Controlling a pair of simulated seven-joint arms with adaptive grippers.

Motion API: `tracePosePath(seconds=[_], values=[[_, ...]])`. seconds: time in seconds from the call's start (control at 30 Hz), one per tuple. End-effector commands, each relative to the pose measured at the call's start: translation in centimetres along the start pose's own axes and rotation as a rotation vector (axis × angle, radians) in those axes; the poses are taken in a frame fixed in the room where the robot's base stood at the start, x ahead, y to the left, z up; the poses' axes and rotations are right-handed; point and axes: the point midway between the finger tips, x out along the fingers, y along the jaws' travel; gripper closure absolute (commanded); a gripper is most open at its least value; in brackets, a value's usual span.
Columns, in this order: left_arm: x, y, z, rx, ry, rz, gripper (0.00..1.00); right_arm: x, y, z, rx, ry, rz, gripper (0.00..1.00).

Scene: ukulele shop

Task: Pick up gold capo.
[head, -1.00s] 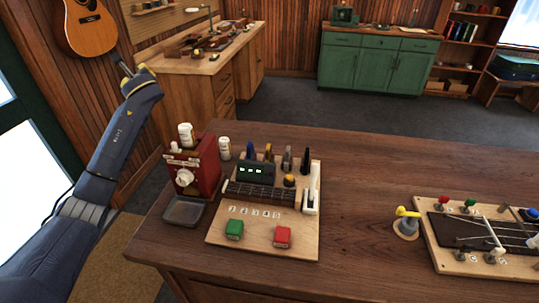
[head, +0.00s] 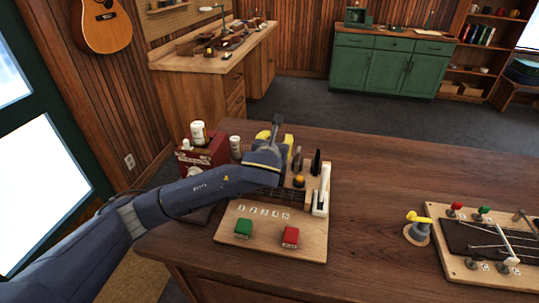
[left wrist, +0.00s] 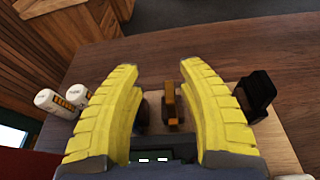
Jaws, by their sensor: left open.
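The gold capo (left wrist: 170,103) stands upright in the left wrist view, between the two yellow fingers of my left gripper (left wrist: 158,70). The fingers are open, with one on each side of it and gaps between; I see no grip on it. In the head view my left gripper (head: 278,143) is over the back of the wooden board (head: 265,240) and hides the gold capo. A dark piece shows beside the left finger, mostly covered. My right gripper is not in view.
A grey capo (head: 298,158) and a black capo (head: 316,162) stand just right of the gripper. White bottles (head: 198,133) and a red machine (head: 205,152) are on the left. Table middle is clear.

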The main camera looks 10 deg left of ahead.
Motion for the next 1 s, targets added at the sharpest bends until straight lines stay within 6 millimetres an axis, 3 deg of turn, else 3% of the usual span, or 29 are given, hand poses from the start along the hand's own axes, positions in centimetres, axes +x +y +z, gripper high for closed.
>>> tracePosePath(seconds=[0.1,0.2,0.6,1.0], values=[[0.5,-1.5,-2.4,-0.035,0.051,-0.029,0.61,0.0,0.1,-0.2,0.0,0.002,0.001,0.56],[1.1,-1.9,-3.1,-0.048,0.067,-0.039,0.61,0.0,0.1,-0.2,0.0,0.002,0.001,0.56],[4.8,-2.1,-3.4,-0.05,0.068,-0.039,0.61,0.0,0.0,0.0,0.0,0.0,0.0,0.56],[5.5,-2.1,-3.5,-0.05,0.067,-0.039,0.61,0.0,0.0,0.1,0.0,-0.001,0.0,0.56]])
